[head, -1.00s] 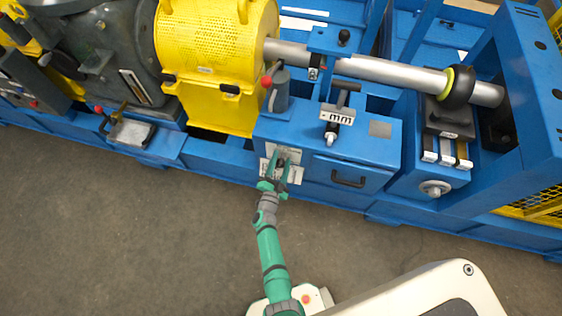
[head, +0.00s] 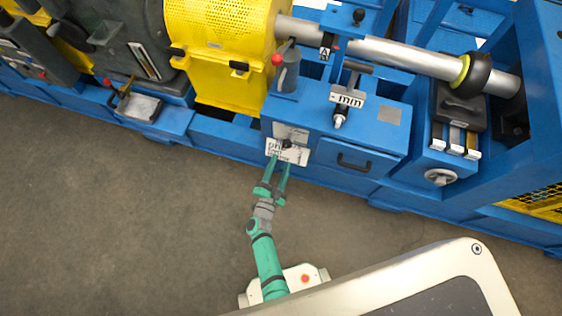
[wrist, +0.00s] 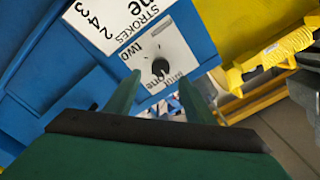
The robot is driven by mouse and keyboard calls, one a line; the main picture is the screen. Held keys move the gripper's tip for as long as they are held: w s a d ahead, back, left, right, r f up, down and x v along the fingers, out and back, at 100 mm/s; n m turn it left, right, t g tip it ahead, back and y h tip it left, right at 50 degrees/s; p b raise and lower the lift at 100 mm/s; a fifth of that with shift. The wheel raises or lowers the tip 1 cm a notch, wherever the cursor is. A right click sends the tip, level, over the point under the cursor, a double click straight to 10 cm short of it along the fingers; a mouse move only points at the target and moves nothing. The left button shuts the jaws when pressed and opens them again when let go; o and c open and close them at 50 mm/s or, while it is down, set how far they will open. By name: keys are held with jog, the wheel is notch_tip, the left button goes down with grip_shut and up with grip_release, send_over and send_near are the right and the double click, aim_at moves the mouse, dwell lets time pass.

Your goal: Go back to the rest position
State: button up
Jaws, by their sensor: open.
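My gripper (head: 280,170) is green, and its two fingers stand apart with nothing between them. In the head view its fingertips are just in front of and below a white label plate (head: 297,155) on the blue machine front. A small black knob (head: 287,143) sits on that plate. In the wrist view the open fingers (wrist: 157,90) point at the plate, and the knob (wrist: 160,67) shows beyond them, apart from them. The plate's lettering is partly readable there, with "STROKES" and "two". My green arm reaches up from the bottom of the head view.
The blue machine (head: 230,140) runs across the top, with a yellow guard (head: 215,50), a metal shaft (head: 400,55) and a drawer with a black handle (head: 355,162). A small tray (head: 138,105) juts out at left. The concrete floor (head: 110,220) in front is clear.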

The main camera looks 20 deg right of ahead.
dwell(0.5)
jog(key=s+a+r+n+y, duration=0.3)
jog(key=s+r+n, duration=0.2)
jog(key=s+r, duration=0.4)
jog(key=s+a+r+n+y, duration=0.3)
jog(key=s+a+r+n, duration=0.1)
jog(key=s+r, duration=0.5)
jog(key=s+a+r+n+y, duration=0.4)
jog(key=s+r+n, duration=0.2)
jog(key=s+r, duration=0.3)
jog(key=shift+s+a+r+n, duration=0.2)
jog(key=shift+s+r+n, duration=0.1)
jog(key=shift+r, duration=0.5)
